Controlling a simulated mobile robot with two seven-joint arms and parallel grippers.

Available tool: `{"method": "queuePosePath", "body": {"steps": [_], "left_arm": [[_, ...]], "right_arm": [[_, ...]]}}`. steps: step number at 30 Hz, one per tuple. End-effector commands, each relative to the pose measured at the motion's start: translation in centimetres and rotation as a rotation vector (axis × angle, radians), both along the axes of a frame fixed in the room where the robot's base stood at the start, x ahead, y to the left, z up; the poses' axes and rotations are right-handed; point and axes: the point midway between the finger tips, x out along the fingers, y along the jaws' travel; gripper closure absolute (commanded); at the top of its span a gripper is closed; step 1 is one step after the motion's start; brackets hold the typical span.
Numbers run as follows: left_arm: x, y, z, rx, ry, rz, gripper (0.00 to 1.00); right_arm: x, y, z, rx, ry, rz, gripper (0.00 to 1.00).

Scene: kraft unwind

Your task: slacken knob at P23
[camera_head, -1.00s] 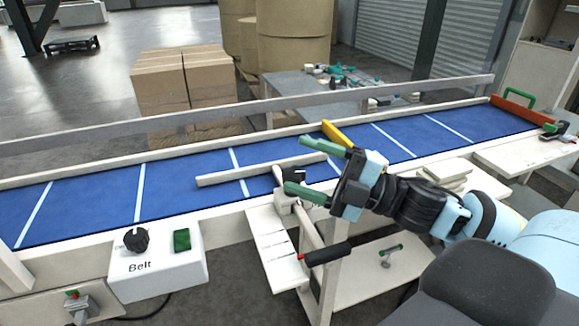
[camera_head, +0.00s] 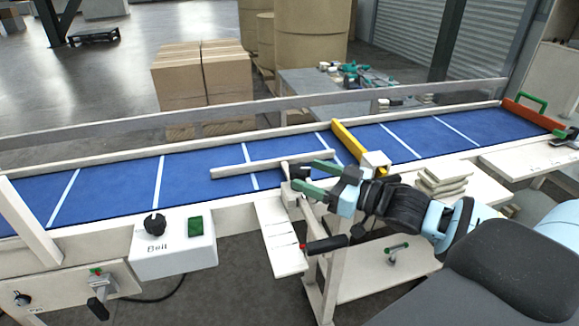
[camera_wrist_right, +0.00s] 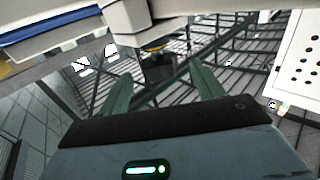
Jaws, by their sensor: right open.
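A small black knob (camera_head: 299,172) sits on the pale bracket at the near edge of the blue belt, by the inner end of a pale guide bar (camera_head: 235,171). No P23 label is readable. My right gripper (camera_head: 304,175) is open, with its green fingers reaching to the knob and partly covering it. In the right wrist view a dark knob (camera_wrist_right: 158,68) with a yellow part above it shows between the two green fingertips (camera_wrist_right: 160,80). Gaps seem to remain on both sides; contact cannot be told. My left gripper is not in view.
A yellow bar (camera_head: 348,143) crosses the belt (camera_head: 200,172) just beyond my right gripper. A black-handled lever (camera_head: 325,245) sticks out below it. The white Belt box (camera_head: 175,257) with a dial and green button is at left. Pale stacked blocks (camera_head: 441,181) lie near my right arm.

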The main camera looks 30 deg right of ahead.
Motion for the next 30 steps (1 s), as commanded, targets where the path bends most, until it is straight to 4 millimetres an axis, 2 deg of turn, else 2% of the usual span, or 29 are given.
{"method": "queuePosePath", "body": {"steps": [18, 30], "left_arm": [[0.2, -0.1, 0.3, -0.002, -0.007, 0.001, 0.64], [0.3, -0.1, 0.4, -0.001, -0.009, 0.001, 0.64]], "right_arm": [[4.8, 2.6, 0.2, 0.001, -0.005, 0.001, 0.34], [5.6, 3.0, 0.1, -0.002, -0.002, 0.002, 0.34]]}}
